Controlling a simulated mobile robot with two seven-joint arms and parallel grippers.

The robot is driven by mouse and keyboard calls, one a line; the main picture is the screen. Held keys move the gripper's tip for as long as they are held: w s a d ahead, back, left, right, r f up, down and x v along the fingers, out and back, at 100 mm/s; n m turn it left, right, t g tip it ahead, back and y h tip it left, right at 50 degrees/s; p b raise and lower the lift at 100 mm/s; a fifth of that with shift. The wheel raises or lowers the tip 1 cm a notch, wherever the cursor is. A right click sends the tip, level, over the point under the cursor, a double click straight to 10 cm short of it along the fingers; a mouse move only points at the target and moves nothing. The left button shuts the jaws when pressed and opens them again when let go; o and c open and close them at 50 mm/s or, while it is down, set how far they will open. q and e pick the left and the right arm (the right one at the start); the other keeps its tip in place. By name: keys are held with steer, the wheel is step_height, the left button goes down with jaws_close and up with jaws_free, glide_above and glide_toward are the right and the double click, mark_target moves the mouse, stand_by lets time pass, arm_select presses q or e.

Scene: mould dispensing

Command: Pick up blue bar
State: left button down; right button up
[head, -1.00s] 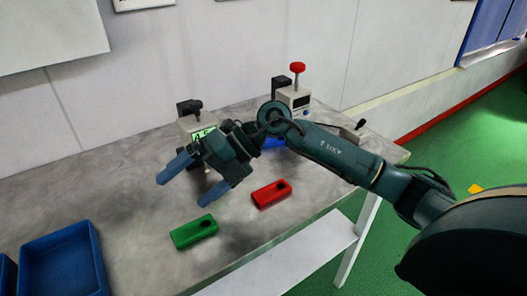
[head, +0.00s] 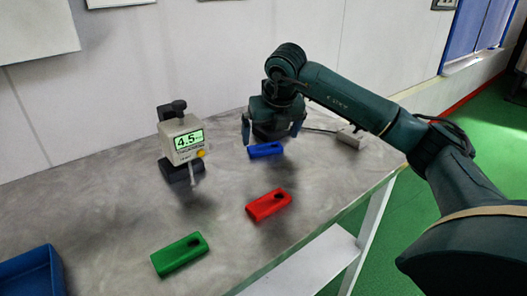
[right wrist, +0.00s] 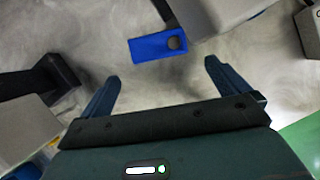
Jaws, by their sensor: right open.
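The blue bar (head: 266,150) lies flat on the grey table in the head view, beyond the red bar. It also shows in the right wrist view (right wrist: 152,48), with a dark round hole near its right end. My right gripper (head: 271,138) is open and empty, fingers pointing down, above and near the blue bar. In the right wrist view its two fingers (right wrist: 161,72) are spread wide, with the bar ahead of the fingertips and between their lines. The height gap to the bar is hard to judge. My left gripper is out of view.
A red bar (head: 268,205) and a green bar (head: 179,254) lie nearer the front edge. A device with a green "4.5" display (head: 184,146) stands left of the blue bar. A blue tray (head: 33,278) is at lower left. Bare table separates them.

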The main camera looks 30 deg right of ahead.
mark_target(266, 149)
steer(key=x, duration=0.5)
steer(key=shift+w+f, duration=0.25)
steer(key=shift+w, duration=0.05)
steer(key=c, duration=0.9)
